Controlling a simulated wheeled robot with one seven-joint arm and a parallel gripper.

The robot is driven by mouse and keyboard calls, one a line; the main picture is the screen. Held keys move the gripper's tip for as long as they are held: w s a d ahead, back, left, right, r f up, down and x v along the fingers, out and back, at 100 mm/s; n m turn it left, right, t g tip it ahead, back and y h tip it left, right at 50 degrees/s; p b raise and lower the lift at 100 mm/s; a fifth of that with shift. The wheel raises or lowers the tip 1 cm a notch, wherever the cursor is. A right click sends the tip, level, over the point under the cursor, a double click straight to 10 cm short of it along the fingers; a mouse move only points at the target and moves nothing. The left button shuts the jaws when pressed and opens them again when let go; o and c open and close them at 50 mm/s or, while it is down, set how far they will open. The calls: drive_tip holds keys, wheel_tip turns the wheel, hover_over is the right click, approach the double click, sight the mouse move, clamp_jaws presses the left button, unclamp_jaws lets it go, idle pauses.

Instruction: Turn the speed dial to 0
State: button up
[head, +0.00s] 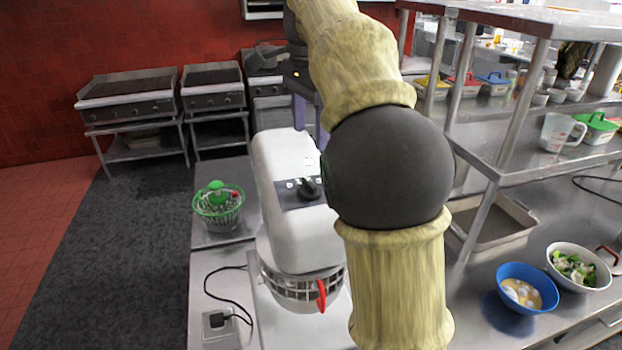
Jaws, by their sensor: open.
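A white stand mixer (283,165) stands on the steel counter in the head view. The black speed dial (309,188) sits on a dark panel with small white marks on the mixer's body. The marks are too small to read, so I cannot tell the dial's setting. My gripper (310,122) is beyond the dial, at the far side of the mixer head. Its two purplish fingers point down, apart and empty, partly hidden by the mixer and my arm. It does not appear to touch the dial. My arm covers the area just right of the dial.
A green salad spinner (218,206) stands left of the mixer. A power socket with a cord (219,320) is at the front left. A steel shelf (520,150) rises on the right. A blue bowl (527,288) and a white salad bowl (578,268) stand at the lower right.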

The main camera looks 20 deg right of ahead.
sight(310, 182)
wheel_tip(310, 182, down, 10)
drive_tip(key=shift+f, duration=0.25)
idle(0.3)
drive_tip(key=c, duration=1)
drive_tip(key=shift+r+n+p, duration=0.15)
drive_tip(key=shift+n+p, duration=0.65)
drive_tip(key=shift+n, duration=1.9)
drive_tip(key=shift+w, duration=0.1)
drive_tip(key=o, duration=1)
